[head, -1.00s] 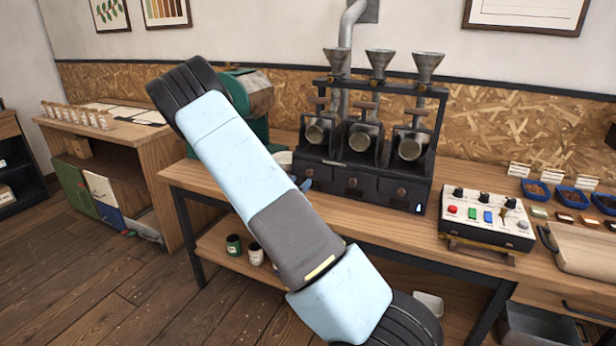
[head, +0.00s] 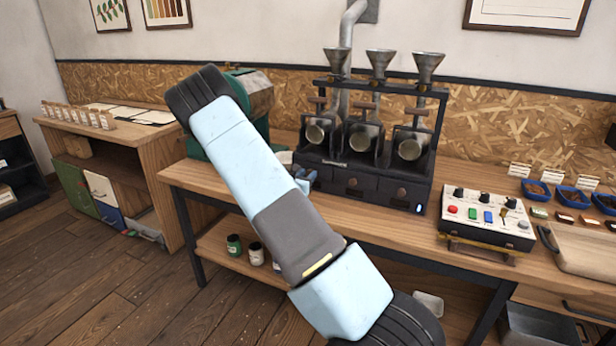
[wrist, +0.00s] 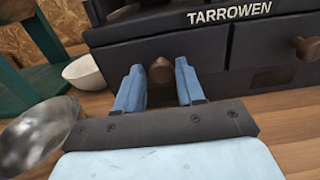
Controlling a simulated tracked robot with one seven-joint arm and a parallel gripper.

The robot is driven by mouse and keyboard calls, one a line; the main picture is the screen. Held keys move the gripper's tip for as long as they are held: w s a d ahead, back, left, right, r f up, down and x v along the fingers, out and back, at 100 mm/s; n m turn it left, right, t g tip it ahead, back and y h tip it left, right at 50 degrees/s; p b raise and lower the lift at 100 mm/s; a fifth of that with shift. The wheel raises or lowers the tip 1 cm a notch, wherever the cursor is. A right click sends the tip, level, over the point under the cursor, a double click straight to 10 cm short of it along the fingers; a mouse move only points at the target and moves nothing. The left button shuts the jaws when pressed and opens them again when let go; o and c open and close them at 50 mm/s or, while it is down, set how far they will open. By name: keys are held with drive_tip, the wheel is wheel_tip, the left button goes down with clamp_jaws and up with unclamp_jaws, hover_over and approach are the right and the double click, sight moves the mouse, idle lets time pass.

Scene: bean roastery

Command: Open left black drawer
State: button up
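The left black drawer (wrist: 207,52) is shut in the base of the black three-funnel roaster (head: 370,150). Its round brown knob (wrist: 161,70) shows between the fingertips in the wrist view. My gripper (wrist: 160,82) is open, with one blue finger on each side of the knob. I cannot tell whether either finger touches it. In the head view my gripper (head: 306,180) is at the front of the left drawer, and my arm and gripper hide most of that drawer.
The middle drawer knob (head: 352,182) and right drawer knob (head: 402,193) stick out alongside. A metal scoop (wrist: 38,135) and white bowl (wrist: 84,72) lie left of my gripper. A control box (head: 487,219) stands on the wooden bench (head: 395,222) to the right.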

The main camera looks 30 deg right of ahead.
clamp_jaws()
drive_tip(key=v, duration=1.2)
drive_tip(key=shift+a, duration=0.35)
drive_tip(key=shift+s, duration=0.15)
unclamp_jaws()
drive_tip(key=o, duration=0.3)
drive_tip(key=shift+d, duration=0.1)
drive_tip(key=shift+s, duration=0.1)
drive_tip(key=v, duration=1.3)
drive_tip(key=shift+s+a+f, duration=0.1)
drive_tip(key=shift+s+a, duration=0.1)
drive_tip(key=shift+a, duration=0.1)
